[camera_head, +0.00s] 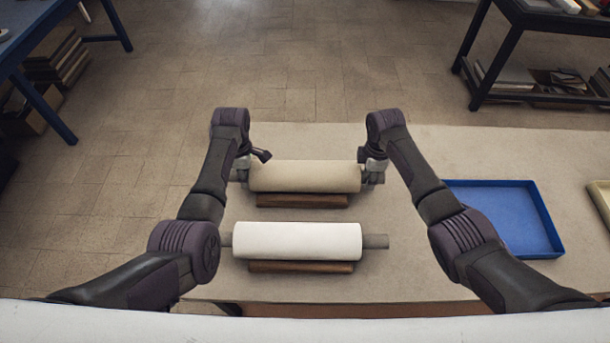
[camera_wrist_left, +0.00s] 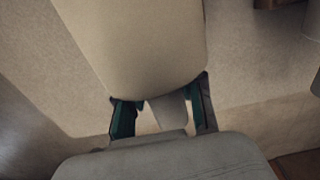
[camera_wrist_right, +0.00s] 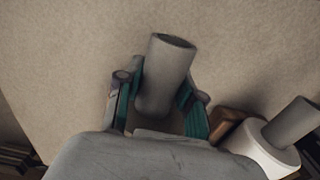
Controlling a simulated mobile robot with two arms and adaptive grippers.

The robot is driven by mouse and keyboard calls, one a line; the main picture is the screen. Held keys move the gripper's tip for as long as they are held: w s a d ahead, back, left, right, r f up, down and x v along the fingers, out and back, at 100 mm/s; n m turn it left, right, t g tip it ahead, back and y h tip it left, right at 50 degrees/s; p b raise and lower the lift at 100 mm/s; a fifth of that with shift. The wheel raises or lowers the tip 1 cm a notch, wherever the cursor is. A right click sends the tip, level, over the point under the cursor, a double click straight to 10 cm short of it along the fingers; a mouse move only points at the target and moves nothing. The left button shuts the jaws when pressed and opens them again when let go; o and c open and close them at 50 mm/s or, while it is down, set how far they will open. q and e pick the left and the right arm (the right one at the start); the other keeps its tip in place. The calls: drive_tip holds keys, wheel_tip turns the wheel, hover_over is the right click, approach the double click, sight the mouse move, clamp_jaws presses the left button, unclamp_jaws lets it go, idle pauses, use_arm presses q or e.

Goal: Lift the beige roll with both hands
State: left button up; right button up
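The beige roll (camera_head: 305,177) lies level over its brown wooden rest (camera_head: 302,200) on the table, with a grey core end showing at each side. My left gripper (camera_head: 243,168) is at its left end. In the left wrist view, the fingers (camera_wrist_left: 162,112) stand apart on either side of the grey core (camera_wrist_left: 170,110), with a gap beside it. My right gripper (camera_head: 372,170) is at the right end. In the right wrist view, its fingers (camera_wrist_right: 162,98) flank the core (camera_wrist_right: 168,70) closely; I cannot tell whether they press on it.
A white roll (camera_head: 297,241) with grey core ends lies on another wooden rest, nearer me. The beige table top (camera_head: 420,275) is otherwise clear near the rolls.

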use_arm(q)
clamp_jaws()
use_arm(e)
clamp_jaws()
use_arm(q)
drive_tip(key=shift+w+r, duration=0.1)
drive_tip(key=shift+r, duration=0.05)
use_arm(e)
drive_tip(key=shift+w+r, duration=0.1)
drive_tip(key=shift+r, duration=0.1)
